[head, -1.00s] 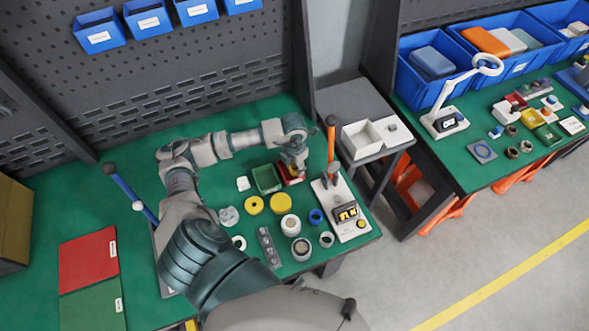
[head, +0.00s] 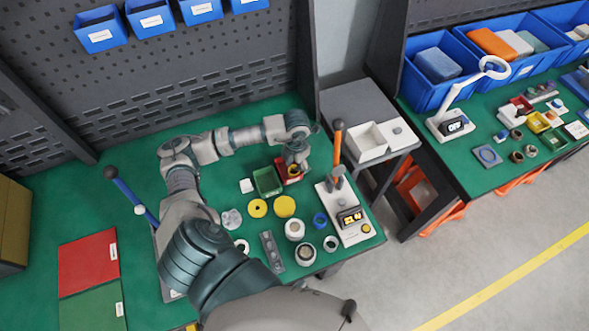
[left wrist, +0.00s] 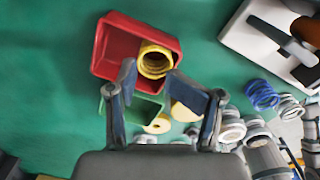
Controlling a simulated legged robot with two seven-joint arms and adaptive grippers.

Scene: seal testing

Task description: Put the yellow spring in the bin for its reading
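The yellow spring (left wrist: 155,61) sits inside the red bin (left wrist: 117,48), near one wall, with its coils seen end-on. In the head view the spring (head: 295,171) shows as a yellow patch in the red bin (head: 281,168), under my left gripper (head: 296,160). In the left wrist view my left gripper (left wrist: 151,76) is open, its blue-grey fingertips apart on either side of the spring's near edge. I see a gap between spring and fingers. A green bin (head: 267,181) stands beside the red one. My right gripper is in neither view.
The tester (head: 343,213) with an orange-handled lever and lit display stands right of the bins; its digits are too small to read surely. Yellow discs (head: 284,206), a blue spring (head: 320,219) and several rings stand in front. Red and green mats (head: 88,262) lie left.

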